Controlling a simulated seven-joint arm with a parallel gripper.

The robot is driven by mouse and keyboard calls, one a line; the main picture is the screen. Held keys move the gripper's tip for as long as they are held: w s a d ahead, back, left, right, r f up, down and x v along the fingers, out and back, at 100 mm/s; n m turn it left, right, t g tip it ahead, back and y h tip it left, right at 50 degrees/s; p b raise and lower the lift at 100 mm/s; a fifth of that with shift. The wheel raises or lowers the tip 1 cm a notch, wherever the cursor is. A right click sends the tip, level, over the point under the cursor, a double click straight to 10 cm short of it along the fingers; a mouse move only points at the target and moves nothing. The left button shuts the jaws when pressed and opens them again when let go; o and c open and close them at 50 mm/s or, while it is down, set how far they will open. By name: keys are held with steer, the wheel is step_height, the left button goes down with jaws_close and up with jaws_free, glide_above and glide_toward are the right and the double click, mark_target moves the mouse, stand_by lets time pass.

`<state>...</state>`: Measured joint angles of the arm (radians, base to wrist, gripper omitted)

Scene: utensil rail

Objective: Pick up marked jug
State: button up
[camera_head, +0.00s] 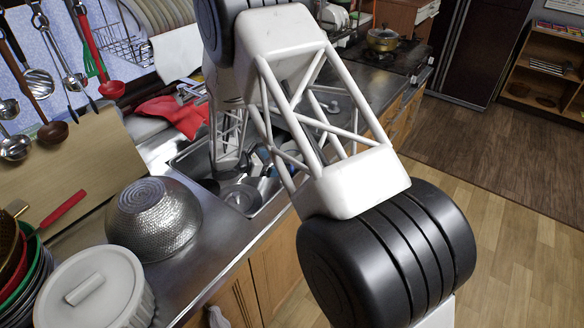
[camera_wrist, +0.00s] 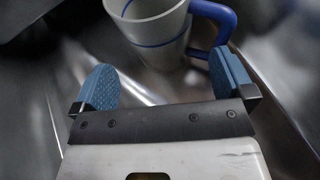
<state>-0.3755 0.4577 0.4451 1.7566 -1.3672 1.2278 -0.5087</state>
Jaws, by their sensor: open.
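A pale grey jug (camera_wrist: 150,35) with thin blue bands and a blue handle (camera_wrist: 216,22) stands at the top of the wrist view; its upper part is cut off by the frame. My gripper (camera_wrist: 164,79) is open, with its blue pads apart and nothing between them. The jug is just beyond the fingertips, roughly centred between them, with its handle on the right near the right finger. In the head view my arm reaches down into the metal sink (camera_head: 190,163), and the jug cannot be made out clearly there.
A hammered metal bowl (camera_head: 155,222) lies upside down on the counter left of the sink. A white lidded pot (camera_head: 95,288) stands in front of it. A red cloth (camera_head: 178,113) lies behind the sink. Utensils such as a red ladle (camera_head: 108,88) hang at upper left.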

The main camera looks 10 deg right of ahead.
steer(key=shift+w+f, duration=0.1)
steer(key=shift+f, duration=0.05)
steer(key=shift+x, duration=1.25)
steer(key=shift+x, duration=2.6)
steer(key=shift+f, duration=0.1)
